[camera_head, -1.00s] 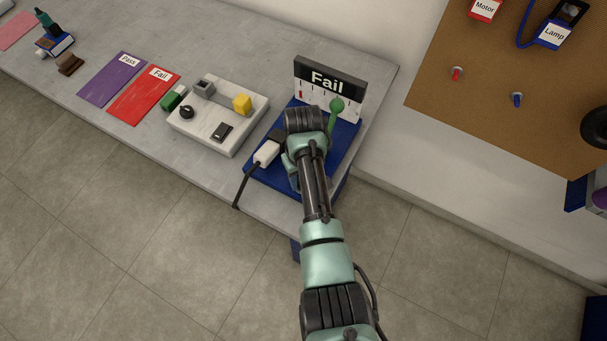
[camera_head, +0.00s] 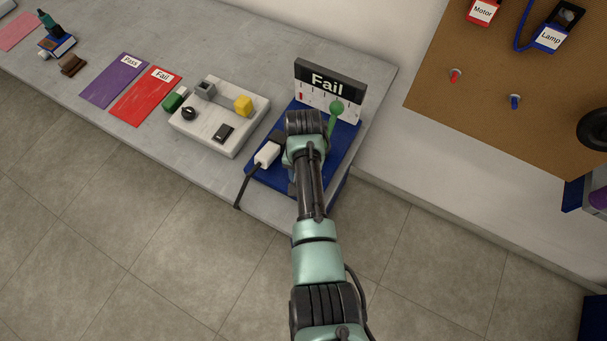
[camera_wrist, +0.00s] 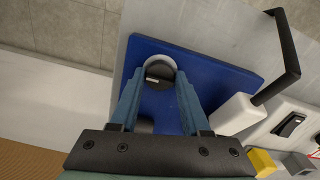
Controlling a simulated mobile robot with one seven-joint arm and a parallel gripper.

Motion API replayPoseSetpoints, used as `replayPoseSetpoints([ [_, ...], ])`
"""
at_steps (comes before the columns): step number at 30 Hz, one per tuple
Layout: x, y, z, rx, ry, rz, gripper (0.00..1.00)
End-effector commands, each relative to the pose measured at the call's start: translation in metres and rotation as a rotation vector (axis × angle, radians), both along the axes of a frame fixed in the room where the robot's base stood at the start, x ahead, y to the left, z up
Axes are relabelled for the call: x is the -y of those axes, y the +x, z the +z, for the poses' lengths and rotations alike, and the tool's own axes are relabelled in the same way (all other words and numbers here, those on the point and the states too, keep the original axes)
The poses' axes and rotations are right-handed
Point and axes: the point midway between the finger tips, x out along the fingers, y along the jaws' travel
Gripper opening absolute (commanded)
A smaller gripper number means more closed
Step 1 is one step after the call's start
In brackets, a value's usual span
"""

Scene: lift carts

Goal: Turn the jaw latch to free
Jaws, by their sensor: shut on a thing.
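The blue test fixture (camera_head: 334,154) stands at the near right end of the bench, with a black-and-white "Fail" panel (camera_head: 328,88) at its back and a green ball-topped lever (camera_head: 336,107) beside my arm. In the wrist view, a round dark knob with a pale mark, apparently the jaw latch (camera_wrist: 157,72), sits in a pale ring on the blue plate. My gripper (camera_wrist: 159,80) has a finger on each side of this knob and is shut on it. In the head view my wrist hides the knob and fingers. Which setting the latch points to cannot be told.
A white switch box (camera_head: 208,130) stands further left, then red "Fail" (camera_head: 144,98) and purple "Pass" (camera_head: 113,83) mats. A pegboard (camera_head: 500,110) is at right.

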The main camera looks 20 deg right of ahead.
Motion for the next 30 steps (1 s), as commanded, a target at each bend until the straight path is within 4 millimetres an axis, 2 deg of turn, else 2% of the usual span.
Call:
replayPoseSetpoints([
  [16, 0.0008, 0.0018, 0.0018, 0.005, -0.002, -0.028, 0.0],
  [17, 0.0008, 0.0018, 0.0018, 0.005, -0.002, -0.028, 0.48],
  [21, 0.0006, 0.0015, 0.0015, 0.004, -0.001, -0.027, 0.73],
  [22, 0.0006, 0.0013, 0.0013, 0.003, -0.001, -0.027, 0.77],
  [30, 0.0003, 0.0005, 0.0009, 0.002, -0.001, -0.026, 0.77],
])
